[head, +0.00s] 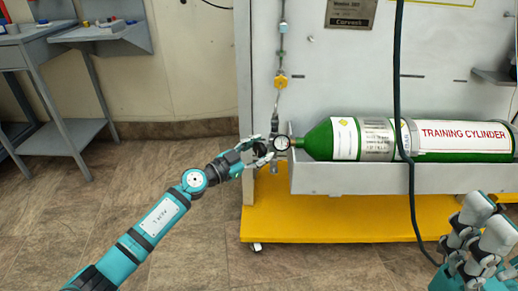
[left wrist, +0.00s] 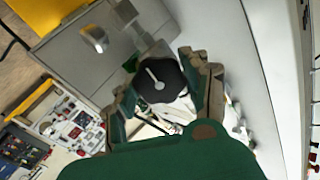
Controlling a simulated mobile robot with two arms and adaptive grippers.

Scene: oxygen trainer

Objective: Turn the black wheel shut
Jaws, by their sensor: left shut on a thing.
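The black wheel (left wrist: 160,80) shows in the left wrist view, a lobed knob with a light pointer mark on its face. My left gripper (left wrist: 163,88) has a finger on each side of it and is shut on its rim. In the head view my left gripper (head: 258,150) is at the valve, just left of the round white gauge (head: 282,143), and hides most of the wheel. The green cylinder (head: 318,141) lies on its side to the right of the gauge. My right gripper (head: 468,245) is at the lower right, away from the valve; its fingertips are hard to make out.
The cylinder rests in a grey trough (head: 350,180) above a yellow base (head: 340,222) on casters. A black hose (head: 397,70) hangs down in front of the cylinder. A yellow fitting (head: 281,82) sits on the line above the gauge. A grey bench (head: 45,55) stands at the left.

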